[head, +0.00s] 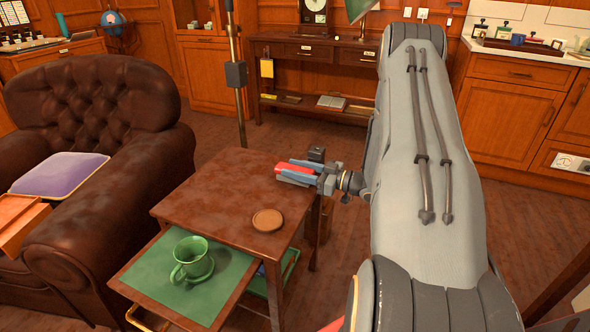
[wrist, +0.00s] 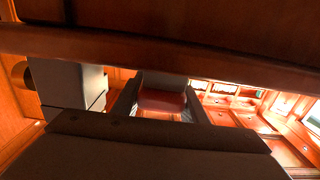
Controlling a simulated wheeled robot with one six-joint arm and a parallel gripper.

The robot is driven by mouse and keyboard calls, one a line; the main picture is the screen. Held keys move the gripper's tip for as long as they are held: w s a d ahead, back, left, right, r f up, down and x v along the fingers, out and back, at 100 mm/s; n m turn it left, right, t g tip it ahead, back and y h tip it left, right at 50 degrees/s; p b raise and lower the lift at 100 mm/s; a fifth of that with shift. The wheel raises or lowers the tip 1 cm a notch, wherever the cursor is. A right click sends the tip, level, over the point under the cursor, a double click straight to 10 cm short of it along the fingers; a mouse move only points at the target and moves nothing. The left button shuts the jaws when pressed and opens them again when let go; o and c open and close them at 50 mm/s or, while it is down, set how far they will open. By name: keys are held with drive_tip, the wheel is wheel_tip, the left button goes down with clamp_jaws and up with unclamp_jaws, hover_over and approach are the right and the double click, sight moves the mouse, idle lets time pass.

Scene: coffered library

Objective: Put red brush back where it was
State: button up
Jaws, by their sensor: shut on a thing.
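My gripper (head: 284,173) is at the back right corner of the small wooden side table (head: 215,192). It is shut on the red brush (head: 294,169), whose red part shows between the blue-grey fingers. In the wrist view a dull red part of the brush (wrist: 162,101) shows between the two dark fingers. The rest of the brush is hidden by the fingers. I cannot tell whether it touches the table top.
A round brown coaster (head: 267,220) lies on the table. A green mug (head: 193,262) stands on the green pull-out shelf (head: 150,285) below. A leather armchair (head: 90,110) is at left, a lamp pole (head: 239,110) behind. The table's left half is clear.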

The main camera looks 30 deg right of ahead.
drive_tip(key=o, duration=1.2)
drive_tip(key=p+v, duration=0.1)
drive_tip(key=v, duration=1.1)
drive_tip(key=shift+r, duration=0.1)
